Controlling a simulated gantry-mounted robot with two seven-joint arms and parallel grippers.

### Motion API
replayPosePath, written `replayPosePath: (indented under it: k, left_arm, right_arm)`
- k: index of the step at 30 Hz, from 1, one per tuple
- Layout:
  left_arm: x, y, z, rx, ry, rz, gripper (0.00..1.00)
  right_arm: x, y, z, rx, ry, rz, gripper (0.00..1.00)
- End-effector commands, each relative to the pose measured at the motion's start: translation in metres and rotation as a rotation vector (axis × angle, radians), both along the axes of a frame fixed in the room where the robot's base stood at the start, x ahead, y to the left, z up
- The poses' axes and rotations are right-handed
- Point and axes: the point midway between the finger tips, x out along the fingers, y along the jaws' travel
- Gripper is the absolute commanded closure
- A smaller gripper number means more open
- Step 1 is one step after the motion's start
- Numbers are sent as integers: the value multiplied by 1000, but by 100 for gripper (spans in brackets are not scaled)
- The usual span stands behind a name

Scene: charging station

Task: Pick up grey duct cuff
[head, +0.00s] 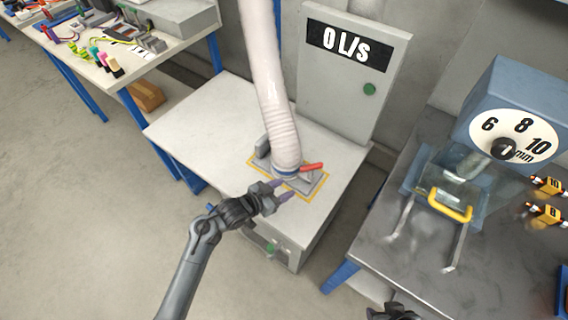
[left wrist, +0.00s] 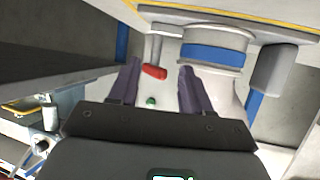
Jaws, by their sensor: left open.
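The grey duct cuff (head: 286,172), with a blue band, sits at the lower end of the pale ribbed hose (head: 276,105), on a grey base plate (head: 315,184) on the white cabinet. In the left wrist view the cuff's blue band (left wrist: 215,55) is right of my fingers, and a red lever (left wrist: 154,72) shows between them. My left gripper (head: 281,190) is open and empty, close in front of the cuff; contact cannot be told. My right gripper (head: 395,312) is only partly visible at the bottom edge, its fingers unclear.
A panel reading 0 L/s (head: 350,75) stands behind the cuff. A yellow outline surrounds the base plate. At right, a dark table (head: 375,255) holds a clear box with a yellow handle (head: 450,206) and a dial unit (head: 510,125). The cabinet's left top is clear.

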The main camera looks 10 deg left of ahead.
Motion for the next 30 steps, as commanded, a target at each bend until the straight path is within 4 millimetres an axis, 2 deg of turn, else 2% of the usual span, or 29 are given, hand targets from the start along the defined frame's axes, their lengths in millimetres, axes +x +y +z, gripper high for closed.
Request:
replayPosePath:
  k: [9, 17, 25, 30]
  left_arm:
    - [31, -27, -16, -17, -8, -12, 52]
    - [42, -37, -21, -14, -8, -12, 52]
    - [65, -57, -29, -16, -9, -13, 52]
    - [76, -66, -34, -14, -8, -11, 52]
  right_arm:
    - [0, 0, -20, 0, -1, 0, 55]
    - [0, 0, -26, 0, -1, 0, 55]
    - [0, 0, -48, 0, -2, 0, 55]
    - [0, 0, -55, 0, -1, 0, 55]
